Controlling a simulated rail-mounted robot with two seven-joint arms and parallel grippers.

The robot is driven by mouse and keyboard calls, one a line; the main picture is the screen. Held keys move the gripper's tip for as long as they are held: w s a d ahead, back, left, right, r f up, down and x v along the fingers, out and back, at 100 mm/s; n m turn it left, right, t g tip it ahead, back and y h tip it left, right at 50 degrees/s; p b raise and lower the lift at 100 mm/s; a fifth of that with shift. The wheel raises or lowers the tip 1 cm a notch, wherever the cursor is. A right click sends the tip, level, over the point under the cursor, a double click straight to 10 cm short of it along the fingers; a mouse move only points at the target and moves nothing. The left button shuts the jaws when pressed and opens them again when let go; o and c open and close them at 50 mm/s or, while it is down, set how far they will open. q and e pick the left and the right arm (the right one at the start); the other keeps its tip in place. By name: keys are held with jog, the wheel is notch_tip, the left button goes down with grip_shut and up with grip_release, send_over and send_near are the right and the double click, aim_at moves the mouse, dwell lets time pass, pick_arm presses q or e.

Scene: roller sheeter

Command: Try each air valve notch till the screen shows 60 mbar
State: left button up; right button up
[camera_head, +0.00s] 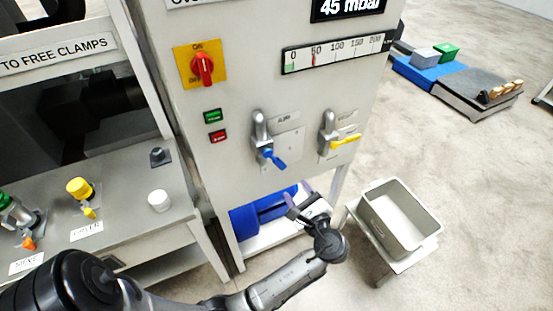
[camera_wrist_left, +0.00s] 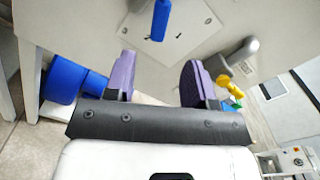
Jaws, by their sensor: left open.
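The screen (camera_head: 348,8) at the top of the grey cabinet reads 45 mbar. Below it a gauge strip (camera_head: 334,53) runs from 0 to 200, with a red mark near 50. A valve with a blue lever (camera_head: 272,158) is on the cabinet front, its lever pointing down and right. A valve with a yellow lever (camera_head: 345,142) is to its right, its lever nearly level. Their small labels are too small to read surely. My left gripper (camera_head: 298,198) is open and empty, below the blue lever and apart from it. In the left wrist view, the blue lever (camera_wrist_left: 160,20) is beyond the purple fingers (camera_wrist_left: 158,72).
A red rotary switch (camera_head: 203,68) and green and red buttons (camera_head: 214,126) are left of the valves. A grey bin (camera_head: 414,247) stands on a small stand at right. A bench (camera_head: 132,205) with knobs is at left. Blue rolls (camera_head: 245,222) lie under the cabinet.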

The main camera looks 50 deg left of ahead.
aim_at(281, 165)
pick_arm(q)
jog(key=b+x, duration=0.1)
jog(key=x, duration=1.1)
jog(key=shift+b, duration=0.3)
jog(key=shift+w+a, duration=0.1)
jog(key=shift+a, duration=0.55)
jog(key=shift+c, duration=0.3)
jog(key=c, duration=0.7)
grip_shut()
